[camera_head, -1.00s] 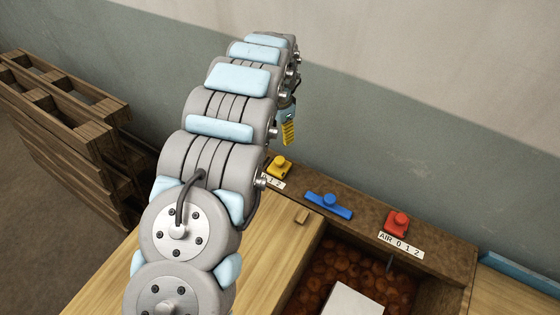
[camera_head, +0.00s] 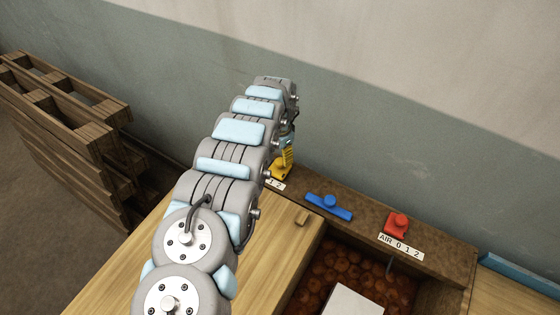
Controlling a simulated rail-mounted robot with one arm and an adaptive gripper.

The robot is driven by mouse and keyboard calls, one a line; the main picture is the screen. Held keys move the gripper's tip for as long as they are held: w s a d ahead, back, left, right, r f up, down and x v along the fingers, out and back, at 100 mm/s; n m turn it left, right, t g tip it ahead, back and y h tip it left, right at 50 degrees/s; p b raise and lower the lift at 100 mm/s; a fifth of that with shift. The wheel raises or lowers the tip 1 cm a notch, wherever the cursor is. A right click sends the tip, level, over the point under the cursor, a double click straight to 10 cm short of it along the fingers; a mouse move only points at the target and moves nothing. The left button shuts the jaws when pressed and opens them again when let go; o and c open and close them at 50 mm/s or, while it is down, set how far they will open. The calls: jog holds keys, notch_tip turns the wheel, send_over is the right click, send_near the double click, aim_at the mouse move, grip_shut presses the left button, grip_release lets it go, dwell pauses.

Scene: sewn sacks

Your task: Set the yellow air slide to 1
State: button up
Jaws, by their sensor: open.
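The yellow air slide (camera_head: 279,174) sits on the brown ledge at the left of a row of slides. Its label (camera_head: 275,184) is partly hidden by my arm; a "2" shows at its right end. My gripper (camera_head: 287,160), with yellow fingers, is right above the yellow slide's knob and overlaps it in the picture. I cannot tell whether it touches the knob. The fingers are small and partly hidden by my arm, with nothing seen held in them. The slide's position against its scale is hidden.
A blue slide (camera_head: 329,206) and a red slide (camera_head: 397,223) with the label "AIR 0 1 2" (camera_head: 401,246) stand farther right on the ledge (camera_head: 360,212). Below is an open bin with reddish-brown contents and a white block (camera_head: 350,300). Wooden pallets (camera_head: 60,130) stand at the left.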

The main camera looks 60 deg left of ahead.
aim_at(280, 161)
jog(key=shift+f+b, duration=0.4)
jog(key=shift+f, duration=1.75)
grip_shut()
